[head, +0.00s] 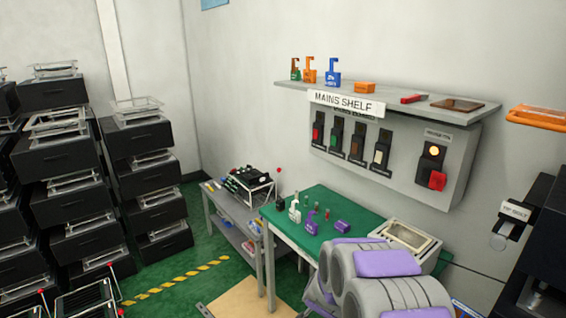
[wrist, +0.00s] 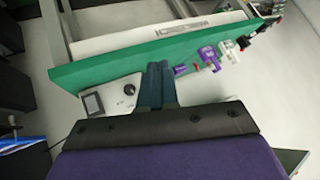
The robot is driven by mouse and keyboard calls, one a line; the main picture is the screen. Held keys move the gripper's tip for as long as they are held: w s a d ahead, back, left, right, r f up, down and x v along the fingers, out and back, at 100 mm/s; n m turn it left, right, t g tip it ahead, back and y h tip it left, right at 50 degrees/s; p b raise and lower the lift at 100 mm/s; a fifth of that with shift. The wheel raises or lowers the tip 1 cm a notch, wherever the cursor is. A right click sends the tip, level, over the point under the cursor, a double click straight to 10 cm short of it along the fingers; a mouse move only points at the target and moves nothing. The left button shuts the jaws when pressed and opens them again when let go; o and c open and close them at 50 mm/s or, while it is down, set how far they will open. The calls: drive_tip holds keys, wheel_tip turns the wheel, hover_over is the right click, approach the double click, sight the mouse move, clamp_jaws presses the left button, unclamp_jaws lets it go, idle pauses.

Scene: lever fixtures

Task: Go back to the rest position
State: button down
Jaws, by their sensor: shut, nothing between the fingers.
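My gripper (wrist: 158,82) shows in the wrist view with its dark fingers together and nothing between them. They overlap the edge of the green-topped table (wrist: 85,72) in that view; I cannot tell the gap between them. In the head view my grey and purple arm fills the lower right, and the gripper itself cannot be made out. The wall panel (head: 403,160) carries several lever switches, a lit amber lamp (head: 434,150) and a red handle (head: 437,180). No part of my gripper is on these levers.
The green table (head: 350,205) bears purple and white padlocks and an off-white box with a screen (head: 408,236), near my arm. A shelf (head: 300,88) juts out above the panel. Black stacked units (head: 140,140) stand left. Green floor (head: 205,240) lies between.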

drive_tip(key=s+a+r+n+g+y, duration=0.35)
drive_tip(key=s+a+r, duration=0.5)
drive_tip(key=s, duration=0.35)
drive_tip(key=s+d+r+n+g, duration=0.1)
drive_tip(key=s+d+r+g, duration=0.1)
drive_tip(key=s, duration=0.9)
drive_tip(key=s+d+r+n+g+h, duration=0.1)
drive_tip(key=s+d+r+g, duration=0.1)
drive_tip(key=s, duration=1)
drive_tip(key=s+d+r+n+g+h, duration=0.1)
drive_tip(key=s+d+r+g, duration=0.2)
drive_tip(key=s, duration=0.8)
drive_tip(key=shift+s+d+r+n, duration=0.35)
drive_tip(key=shift+d+r, duration=0.4)
drive_tip(key=shift+d, duration=0.45)
drive_tip(key=shift+a, duration=0.2)
